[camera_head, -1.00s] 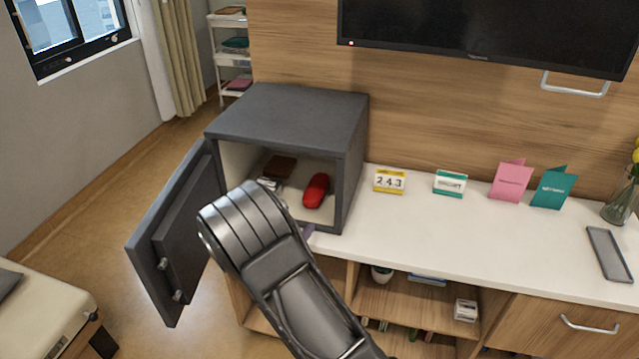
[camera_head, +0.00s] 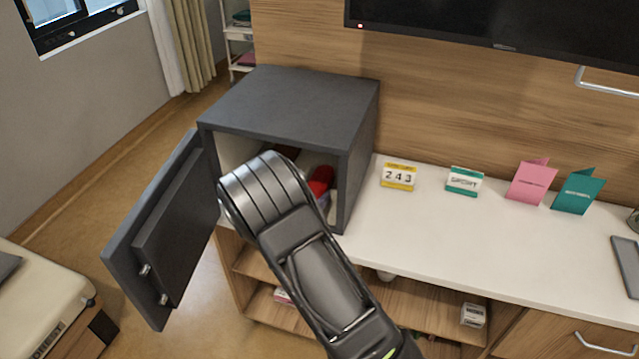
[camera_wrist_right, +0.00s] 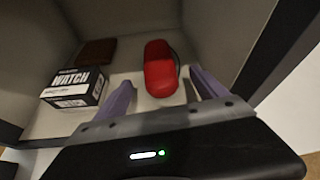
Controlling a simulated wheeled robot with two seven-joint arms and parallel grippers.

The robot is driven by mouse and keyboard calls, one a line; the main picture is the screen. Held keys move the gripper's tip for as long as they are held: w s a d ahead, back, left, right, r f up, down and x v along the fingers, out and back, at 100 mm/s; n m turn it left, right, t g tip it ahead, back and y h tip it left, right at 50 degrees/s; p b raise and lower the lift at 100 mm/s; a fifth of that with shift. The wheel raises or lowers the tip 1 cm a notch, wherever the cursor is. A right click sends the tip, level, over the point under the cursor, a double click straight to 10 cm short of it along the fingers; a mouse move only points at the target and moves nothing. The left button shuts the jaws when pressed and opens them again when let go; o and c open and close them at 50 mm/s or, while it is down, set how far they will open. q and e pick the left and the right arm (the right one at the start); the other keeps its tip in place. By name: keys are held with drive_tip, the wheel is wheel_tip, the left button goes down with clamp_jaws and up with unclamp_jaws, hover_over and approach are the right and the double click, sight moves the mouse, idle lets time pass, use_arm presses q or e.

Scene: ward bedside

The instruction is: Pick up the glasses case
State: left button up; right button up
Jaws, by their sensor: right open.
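The red glasses case (camera_head: 320,181) lies inside the open grey safe, partly hidden behind my right arm in the head view. In the right wrist view the red case (camera_wrist_right: 160,70) lies on the safe's pale floor, just ahead of my right gripper (camera_wrist_right: 162,88). The gripper's two purple fingers are apart and empty. The near end of the case lies between the fingertips, closer to the right one. My left gripper is not in view.
The safe (camera_head: 290,105) stands on the white counter (camera_head: 420,225), its door (camera_head: 165,235) swung out left. Inside, a watch box (camera_wrist_right: 73,90) and a brown item (camera_wrist_right: 97,52) lie left of the case. Safe walls close in on both sides.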

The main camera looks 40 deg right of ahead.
sight(315, 186)
drive_tip(key=shift+w+d+f, duration=0.25)
drive_tip(key=shift+w+d, duration=0.05)
drive_tip(key=shift+d, duration=0.2)
drive_tip(key=shift+w+d, duration=0.15)
drive_tip(key=shift+d, duration=0.05)
drive_tip(key=p+x, duration=0.1)
drive_tip(key=x, duration=0.3)
drive_tip(key=shift+w+d+f+p, duration=0.15)
drive_tip(key=shift+w+d+p, duration=0.05)
drive_tip(key=shift+d+p, duration=0.1)
drive_tip(key=shift+a, duration=0.1)
drive_tip(key=shift+c, duration=0.2)
drive_tip(key=c, duration=1.5)
